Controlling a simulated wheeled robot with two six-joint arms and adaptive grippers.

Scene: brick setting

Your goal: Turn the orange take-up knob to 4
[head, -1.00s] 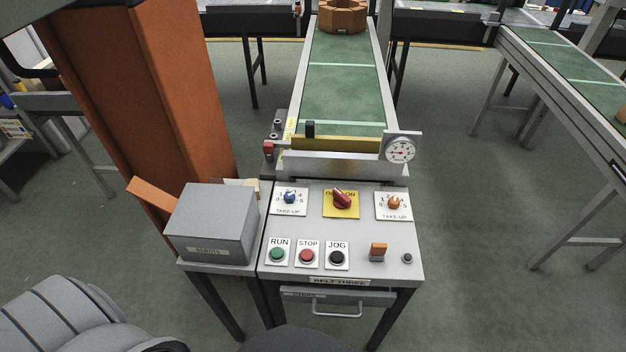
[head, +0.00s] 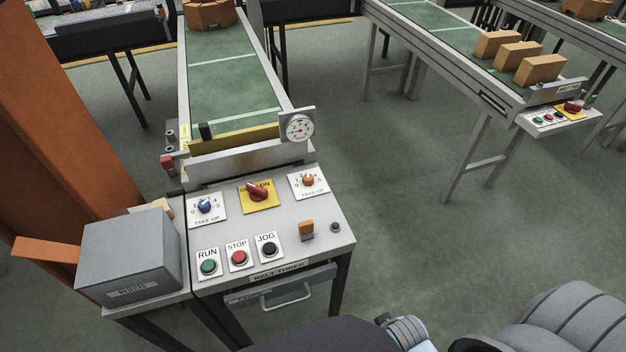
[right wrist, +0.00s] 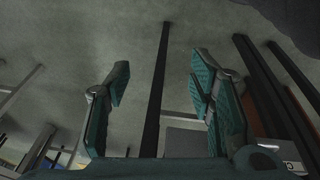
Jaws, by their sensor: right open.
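The orange take-up knob (head: 308,180) sits on a white dial plate at the upper right of the sloped grey control panel (head: 325,215). Its plate is labelled TAKE-UP and carries small numbers; I cannot read its setting for certain. A blue knob (head: 205,206) on a similar TAKE-UP plate is at the panel's upper left. My right gripper (right wrist: 160,75) shows in the right wrist view with its two teal fingers spread apart and nothing between them, over the floor. The knob is not visible in that view. My left gripper is not in view.
A red switch (head: 257,191) on a yellow plate stands between the two knobs. Green, red and black buttons, an orange rocker (head: 306,229) and a small dark button (head: 335,227) lie nearer. A gauge (head: 299,127) stands behind the orange knob. Open floor (head: 420,220) lies right.

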